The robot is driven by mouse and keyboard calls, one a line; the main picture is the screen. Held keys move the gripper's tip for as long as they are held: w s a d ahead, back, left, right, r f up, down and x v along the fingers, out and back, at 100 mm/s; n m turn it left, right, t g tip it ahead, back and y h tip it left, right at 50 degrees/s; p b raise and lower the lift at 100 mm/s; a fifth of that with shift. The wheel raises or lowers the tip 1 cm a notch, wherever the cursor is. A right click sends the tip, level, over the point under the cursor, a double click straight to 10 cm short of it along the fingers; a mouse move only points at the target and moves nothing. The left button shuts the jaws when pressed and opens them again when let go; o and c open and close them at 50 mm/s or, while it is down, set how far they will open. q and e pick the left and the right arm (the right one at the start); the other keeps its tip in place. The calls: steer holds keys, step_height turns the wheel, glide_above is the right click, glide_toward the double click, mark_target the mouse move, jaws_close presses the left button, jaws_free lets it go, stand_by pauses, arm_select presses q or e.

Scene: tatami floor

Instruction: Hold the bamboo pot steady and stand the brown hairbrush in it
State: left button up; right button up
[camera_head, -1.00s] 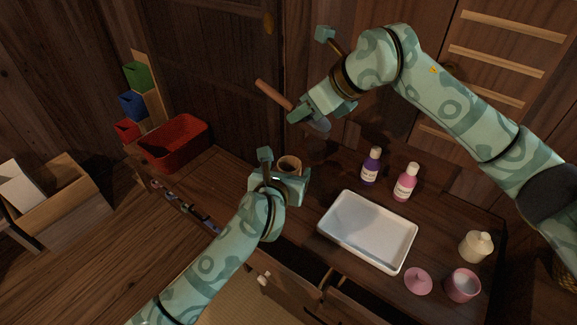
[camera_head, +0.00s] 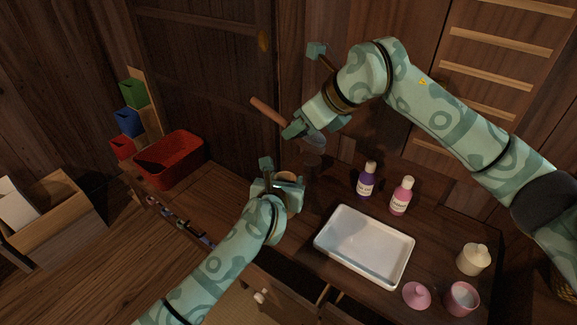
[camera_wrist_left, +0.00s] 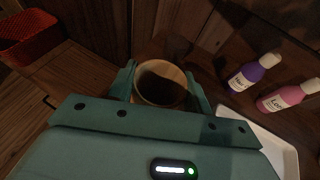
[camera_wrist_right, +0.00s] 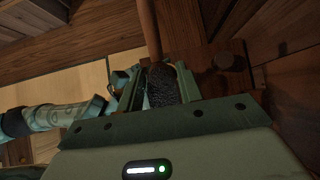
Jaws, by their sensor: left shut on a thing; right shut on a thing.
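The bamboo pot (camera_head: 287,175) stands on the dark wooden top. Its round open mouth shows in the left wrist view (camera_wrist_left: 160,82), and the inside looks empty. My left gripper (camera_head: 282,181) is shut on the pot, one finger on each side. The brown hairbrush (camera_head: 267,111) is in my right gripper (camera_head: 304,129), up and behind the pot. Its bare handle points to the upper left and its head to the lower right. In the right wrist view my fingers are shut on the dark bristled head (camera_wrist_right: 160,88), with the handle beyond them.
A dark cup-like thing (camera_head: 312,162) stands just behind the pot. To the right are a purple bottle (camera_head: 366,181), a pink bottle (camera_head: 401,197) and a white tray (camera_head: 346,243). A red bin (camera_head: 170,160) is at the left. Pink and cream jars stand at the right.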

steer(key=shift+w+d+r+g+h, duration=0.2)
steer(key=shift+w+r+g+h, duration=0.1)
steer(key=shift+r+h, duration=0.2)
steer(key=shift+w+d+r+g+h, duration=0.15)
steer(key=shift+r+g+h, duration=0.2)
steer(key=shift+r, duration=0.25)
steer(key=shift+w+d+g+h, duration=0.1)
steer(key=shift+d+g+h, duration=0.3)
steer(key=shift+g+h, duration=0.4)
steer(key=shift+f+n+g+h, duration=0.25)
steer(key=shift+n+h, duration=0.3)
steer(key=shift+n, duration=0.25)
steer(key=n+t+y, duration=0.2)
steer(key=n, duration=0.9)
steer(key=a+f+n+t+y, duration=0.1)
steer(key=n+t+y, duration=0.1)
steer(key=n, duration=0.9)
steer(key=a+n+t+y, duration=0.1)
steer(key=n+t+y, duration=0.1)
steer(key=n, duration=0.9)
steer(key=shift+f+t, duration=0.25)
steer(key=shift+t, duration=0.05)
steer(key=shift+a+r+n+y, duration=0.25)
steer(key=shift+n+y, duration=0.15)
steer(key=shift+y, duration=0.5)
steer(key=shift+n+y, duration=0.3)
steer(key=shift+y, duration=0.1)
step_height(320, 180, down, 12)
steer(key=shift+r, duration=0.15)
